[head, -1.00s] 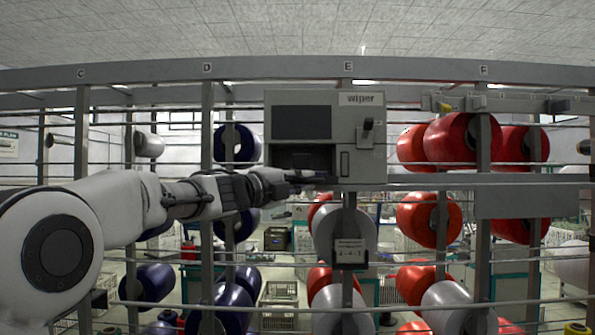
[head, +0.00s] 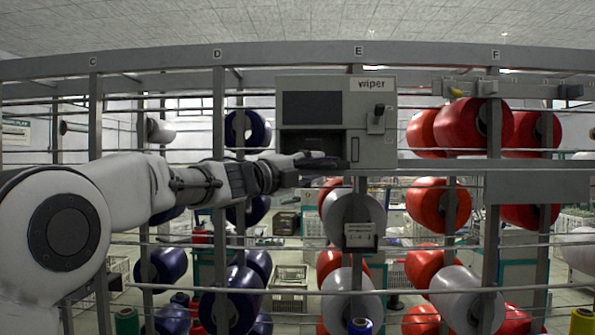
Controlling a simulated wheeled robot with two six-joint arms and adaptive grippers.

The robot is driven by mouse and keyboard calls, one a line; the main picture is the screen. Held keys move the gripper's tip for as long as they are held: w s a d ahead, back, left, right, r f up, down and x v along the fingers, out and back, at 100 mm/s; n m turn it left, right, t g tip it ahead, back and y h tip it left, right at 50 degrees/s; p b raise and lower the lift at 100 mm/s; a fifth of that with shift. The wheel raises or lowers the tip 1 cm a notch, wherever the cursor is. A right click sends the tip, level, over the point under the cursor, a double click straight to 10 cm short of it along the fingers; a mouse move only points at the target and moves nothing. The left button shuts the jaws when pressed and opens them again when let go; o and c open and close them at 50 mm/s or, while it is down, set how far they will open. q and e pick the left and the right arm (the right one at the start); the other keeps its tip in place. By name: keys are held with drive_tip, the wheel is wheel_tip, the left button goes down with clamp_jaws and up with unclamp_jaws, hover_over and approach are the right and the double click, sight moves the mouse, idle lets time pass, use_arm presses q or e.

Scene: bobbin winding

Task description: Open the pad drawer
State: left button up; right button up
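The grey wiper box (head: 372,135) is mounted on the rack at post E, with a dark screen and a lever on its right side. Below the screen is a dark opening (head: 317,144), which I take to be the place of the pad drawer; the drawer itself is hard to make out. My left gripper (head: 325,161) is in front of the lower part of this opening, its dark fingers pointing right. Whether it touches anything, and whether its fingers are apart, is not clear. My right gripper is not in view.
Horizontal rails and posts of the grey rack (head: 423,68) cross the view. Red bobbins (head: 473,122) hang at the right, blue bobbins (head: 232,300) at the left. A small gauge plate (head: 360,236) hangs below the box. Thread spools (head: 583,322) stand along the bottom edge.

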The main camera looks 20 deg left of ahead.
use_arm(q)
drive_tip(key=v, duration=1.1)
drive_tip(key=shift+d+r, duration=0.1)
drive_tip(key=shift+d, duration=0.05)
